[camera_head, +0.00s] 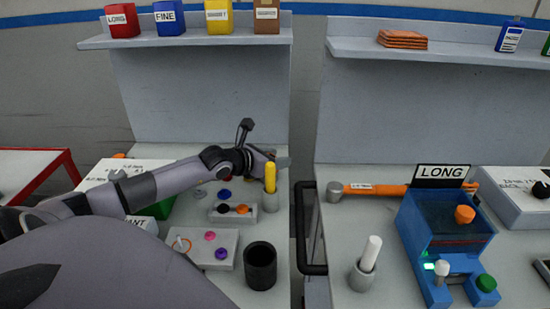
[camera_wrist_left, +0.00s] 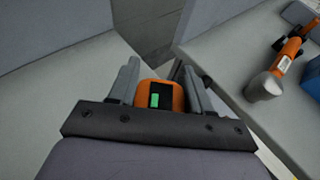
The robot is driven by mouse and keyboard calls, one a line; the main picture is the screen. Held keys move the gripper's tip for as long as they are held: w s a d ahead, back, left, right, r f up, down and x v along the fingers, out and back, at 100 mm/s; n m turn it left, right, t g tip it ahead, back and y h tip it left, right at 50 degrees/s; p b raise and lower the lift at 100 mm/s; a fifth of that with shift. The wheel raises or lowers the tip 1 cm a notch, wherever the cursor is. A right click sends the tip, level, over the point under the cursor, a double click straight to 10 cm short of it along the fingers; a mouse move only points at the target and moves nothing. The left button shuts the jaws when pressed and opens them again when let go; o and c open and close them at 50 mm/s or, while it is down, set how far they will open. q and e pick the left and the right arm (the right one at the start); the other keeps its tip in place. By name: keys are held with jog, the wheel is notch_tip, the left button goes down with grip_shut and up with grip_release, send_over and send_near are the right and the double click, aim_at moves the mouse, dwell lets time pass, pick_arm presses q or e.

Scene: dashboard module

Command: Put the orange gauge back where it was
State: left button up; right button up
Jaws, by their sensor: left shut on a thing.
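The orange gauge (camera_wrist_left: 176,96) shows in the left wrist view, with a dark face and a green display. My left gripper (camera_wrist_left: 161,82) is shut on it, one grey finger on each side. In the head view my left gripper (camera_head: 268,155) is above the left bench near its right edge, just behind a yellow stick standing in a grey cup. The gauge cannot be made out there; the gripper hides it. My right gripper is not in view.
The yellow stick (camera_head: 270,177), a grey block with knobs (camera_head: 233,214) and a black cup (camera_head: 261,266) stand near my left gripper. A gap separates the left bench from the right bench, which holds an orange-handled hammer (camera_head: 375,189) and a blue machine (camera_head: 440,240).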

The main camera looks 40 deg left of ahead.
pick_arm(q)
jog(key=shift+f, duration=0.2)
jog(key=o, duration=1.2)
jog(key=shift+r, duration=0.1)
jog(key=shift+r, duration=0.1)
jog(key=shift+r, duration=0.15)
jog(key=shift+s+r, duration=0.1)
jog(key=shift+s, duration=0.55)
jog(key=shift+p+v, duration=0.6)
jog(key=shift+v, duration=4.75)
